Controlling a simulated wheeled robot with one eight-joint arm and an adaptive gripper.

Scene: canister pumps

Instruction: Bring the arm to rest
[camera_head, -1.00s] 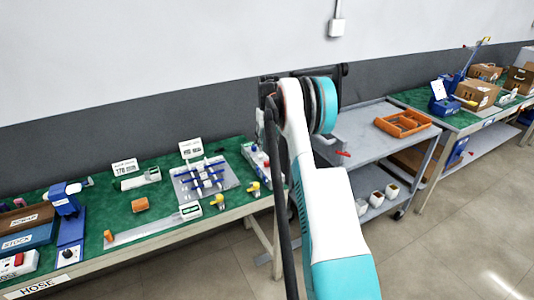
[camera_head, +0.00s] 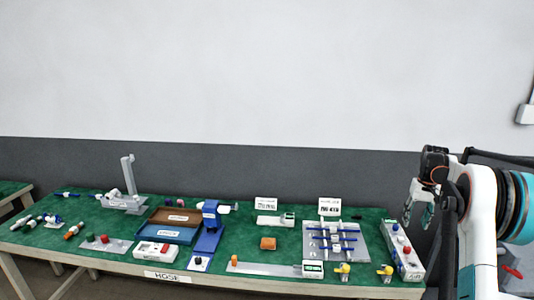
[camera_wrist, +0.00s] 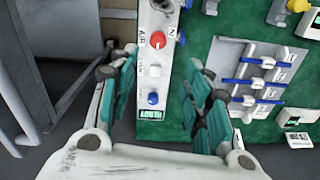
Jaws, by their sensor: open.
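My gripper (camera_wrist: 160,95) is open and empty in the wrist view, its two teal-padded fingers spread apart. Between them, beyond the fingertips, lies a pale control box (camera_wrist: 158,70) with a red knob and a blue knob. In the head view my gripper (camera_head: 418,203) hangs at the right, folded close to my arm, above the right end of the green-topped table (camera_head: 350,288). The control box (camera_head: 405,255) shows just below it there. I cannot tell the exact gap between the gripper and the box.
A grey plate with blue-handled parts (camera_head: 335,243) lies left of the control box. Yellow fittings (camera_head: 343,270) sit at the table's front edge. A blue stand (camera_head: 208,230), trays and a grey post (camera_head: 128,175) stand further left.

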